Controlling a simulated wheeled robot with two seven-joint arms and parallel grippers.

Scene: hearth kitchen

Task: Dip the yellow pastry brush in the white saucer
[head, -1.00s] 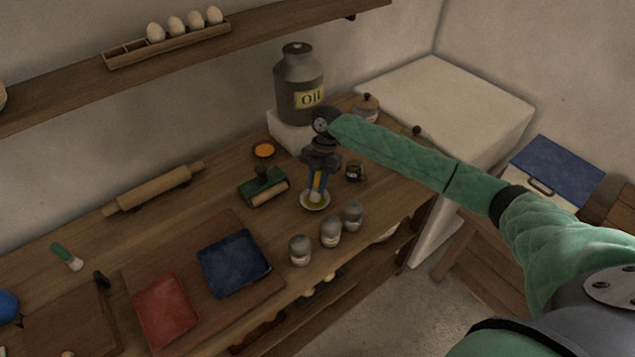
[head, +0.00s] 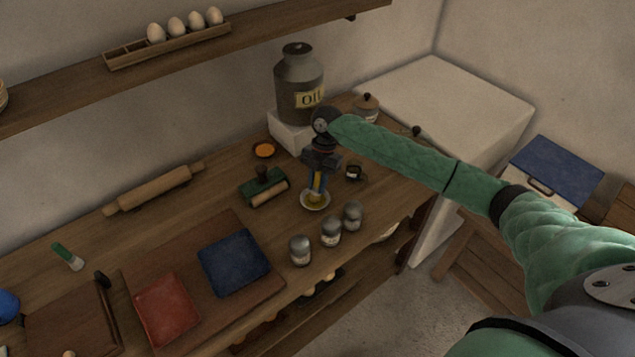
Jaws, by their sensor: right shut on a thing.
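The white saucer (head: 306,203) sits on the wooden counter, with yellowish liquid in it. My right gripper (head: 318,179) points down above the saucer, shut on the yellow pastry brush (head: 317,184). The brush is upright and its lower end is at the saucer's liquid; the gripper hides much of it, and I cannot tell how deep the tip is. My left gripper is not in view.
Several shakers (head: 331,232) stand in front of the saucer. The oil can (head: 299,85) stands behind. A blue cloth (head: 234,262) lies front left.

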